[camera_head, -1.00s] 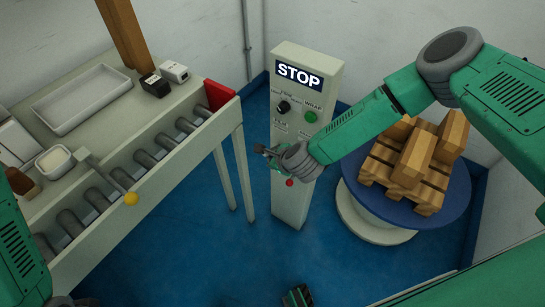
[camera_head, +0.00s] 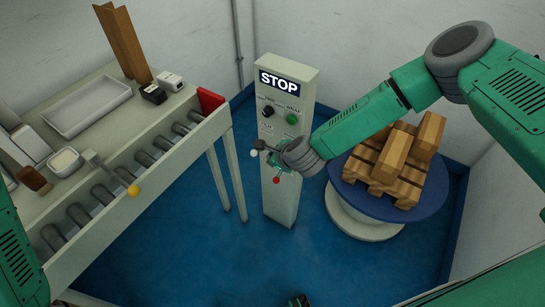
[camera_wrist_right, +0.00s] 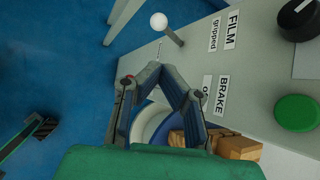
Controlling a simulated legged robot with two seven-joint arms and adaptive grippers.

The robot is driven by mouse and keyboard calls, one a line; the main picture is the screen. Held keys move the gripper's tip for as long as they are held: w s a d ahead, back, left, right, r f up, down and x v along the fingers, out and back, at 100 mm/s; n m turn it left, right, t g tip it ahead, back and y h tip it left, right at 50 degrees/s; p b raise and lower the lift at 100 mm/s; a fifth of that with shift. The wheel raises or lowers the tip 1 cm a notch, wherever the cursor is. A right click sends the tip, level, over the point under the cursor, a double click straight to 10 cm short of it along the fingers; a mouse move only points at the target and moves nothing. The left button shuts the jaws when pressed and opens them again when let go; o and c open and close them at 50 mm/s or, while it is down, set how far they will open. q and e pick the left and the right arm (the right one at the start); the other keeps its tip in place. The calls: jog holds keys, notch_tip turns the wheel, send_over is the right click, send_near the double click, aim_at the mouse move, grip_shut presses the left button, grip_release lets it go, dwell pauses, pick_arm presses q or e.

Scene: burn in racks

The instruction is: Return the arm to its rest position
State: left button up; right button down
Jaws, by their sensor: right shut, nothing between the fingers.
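My right gripper (camera_head: 262,147) is at the front of the grey control post (camera_head: 283,205), below its STOP sign (camera_head: 279,80). In the right wrist view the fingers (camera_wrist_right: 157,68) meet at their tips, with nothing between them. A lever with a white ball end (camera_wrist_right: 158,20) sticks out of the panel just beyond the fingertips, apart from them in that view. The white ball also shows in the head view (camera_head: 254,153).
A roller conveyor (camera_head: 130,180) with a yellow-ended lever stands at left. The panel has a black knob (camera_head: 268,111) and green button (camera_head: 291,119). Blue floor (camera_head: 190,250) is open between.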

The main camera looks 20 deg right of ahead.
jog(key=shift+w+a+f, duration=0.1)
jog(key=shift+w+f, duration=0.05)
jog(key=shift+w, duration=0.05)
jog(key=shift+s, duration=0.15)
